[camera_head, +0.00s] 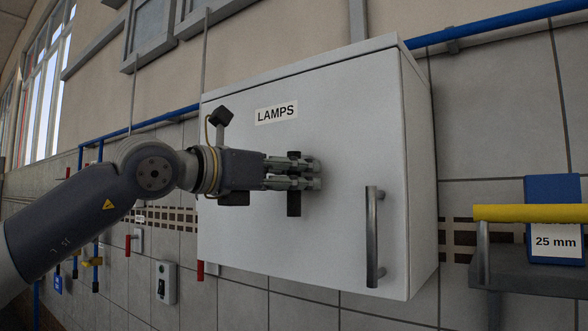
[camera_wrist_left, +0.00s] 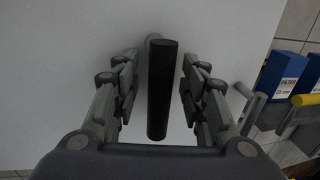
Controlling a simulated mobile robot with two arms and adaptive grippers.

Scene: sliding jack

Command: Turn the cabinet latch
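The pale grey cabinet (camera_head: 335,120) hangs on the wall with a "LAMPS" label on its door. The cabinet latch (camera_head: 294,204) is a dark bar standing about vertical on the door, partly hidden behind my fingers. My left gripper (camera_head: 316,173) is at the latch, coming in from the left. In the left wrist view the black latch (camera_wrist_left: 161,92) stands between the two fingers of my left gripper (camera_wrist_left: 158,88). Gaps show on both sides of it, narrower on the right, so the gripper is open around it. My right gripper is not in view.
A vertical metal door handle (camera_head: 374,237) is right of the latch. Further right, a shelf (camera_head: 535,275) with a yellow bar (camera_head: 530,213) holds a blue box (camera_head: 552,190) marked "25 mm". Blue pipes (camera_head: 490,25) and a switch box (camera_head: 165,283) are on the wall.

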